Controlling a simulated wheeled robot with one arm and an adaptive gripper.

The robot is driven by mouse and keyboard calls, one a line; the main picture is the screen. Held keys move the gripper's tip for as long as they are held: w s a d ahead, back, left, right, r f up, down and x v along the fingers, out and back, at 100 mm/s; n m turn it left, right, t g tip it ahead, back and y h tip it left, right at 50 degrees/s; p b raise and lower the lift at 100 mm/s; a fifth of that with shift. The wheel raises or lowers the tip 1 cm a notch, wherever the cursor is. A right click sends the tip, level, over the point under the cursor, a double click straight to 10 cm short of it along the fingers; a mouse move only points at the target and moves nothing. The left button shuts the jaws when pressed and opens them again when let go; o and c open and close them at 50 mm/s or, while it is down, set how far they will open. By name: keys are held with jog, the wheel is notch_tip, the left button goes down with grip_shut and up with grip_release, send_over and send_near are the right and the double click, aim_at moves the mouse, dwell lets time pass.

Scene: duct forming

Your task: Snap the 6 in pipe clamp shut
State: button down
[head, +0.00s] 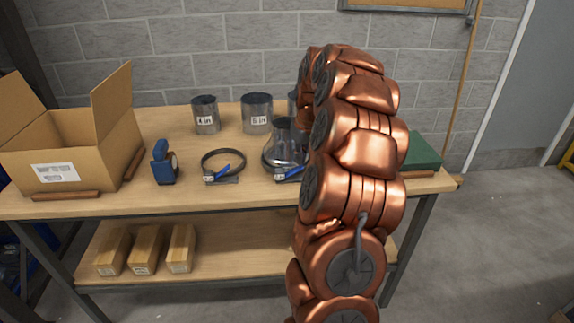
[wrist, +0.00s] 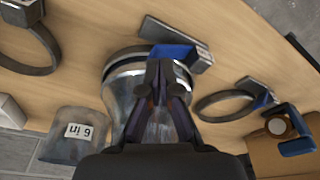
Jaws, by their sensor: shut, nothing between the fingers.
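The pipe clamp (wrist: 126,62), a dark band with a blue lever (wrist: 174,52), sits around the lower end of a shiny metal duct piece (wrist: 118,92) in the wrist view. In the head view the duct piece (head: 286,140) stands on the bench, with the clamp's blue lever (head: 288,173) at its front. I cannot read a size on this clamp. My gripper (wrist: 160,68) is shut and empty, its fingertips over the duct piece close to the lever. I cannot tell whether they touch it. In the head view my arm hides the gripper and the clamp's right side.
A loose clamp ring (head: 223,163) lies to the left, and another (wrist: 32,45) shows in the wrist view. A 4 in pipe (head: 205,115) and 6 in pipe (head: 257,113) stand behind. A blue tool (head: 163,163), open carton (head: 75,150) and green box (head: 424,151) occupy the bench.

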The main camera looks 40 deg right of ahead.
aim_at(300, 167)
jog(key=shift+f+b, duration=0.85)
jog(key=shift+f, duration=1.05)
jog(key=shift+r+p, duration=0.75)
jog(key=shift+r, duration=3.25)
jog(key=shift+a, duration=0.15)
